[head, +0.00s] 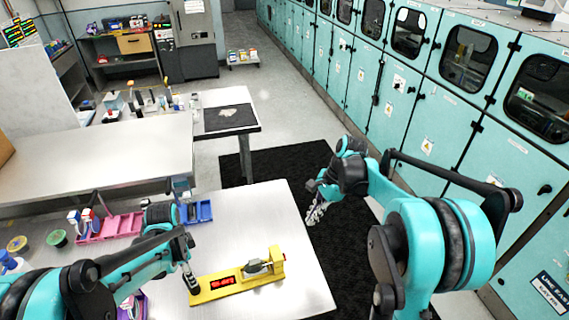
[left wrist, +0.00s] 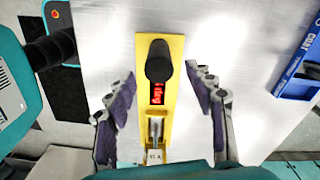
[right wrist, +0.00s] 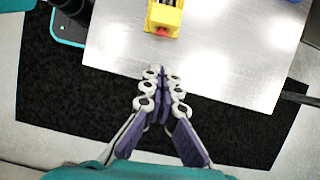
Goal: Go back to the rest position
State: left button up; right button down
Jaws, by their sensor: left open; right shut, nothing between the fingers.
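My right gripper (head: 314,212) is shut and empty beyond the right edge of the steel table, over the dark floor mat. Its closed fingers also show in the right wrist view (right wrist: 162,75). My left gripper (left wrist: 160,72) is open, its two fingers spread apart over the table with a yellow fixture between them in the picture. Nothing is held in it. In the head view the left forearm reaches over the table from the left, and its fingers are hard to make out. The yellow fixture (head: 225,283) has a red lit display and a lever clamp.
A steel table (head: 290,225) carries the fixture. A blue tray (head: 205,211) and a pink tray (head: 117,229) stand at its far left. Teal cabinets (head: 420,120) line the right side. The dark mat (head: 280,165) is clear beside the table.

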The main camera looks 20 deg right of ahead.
pick_arm(q)
jog(key=s+a+n+t+b, duration=0.2)
jog(key=s+n+t+b, duration=0.5)
jog(key=s+n+b, duration=0.7)
jog(key=shift+s+a+f, duration=0.15)
jog(key=shift+s+a, duration=0.2)
jog(key=shift+s, duration=0.05)
pick_arm(e)
jog(key=s+a+f+n+t+h, duration=0.2)
jog(key=s+f+n, duration=0.3)
jog(key=s+n, duration=0.3)
jog(key=s+a+f+n+t+h, duration=0.2)
jog(key=s+a+f+n+t, duration=0.2)
jog(key=s+n, duration=0.5)
jog(key=shift+s+f+t, duration=0.3)
jog(key=shift+f+t, duration=0.15)
jog(key=shift+t, duration=0.35)
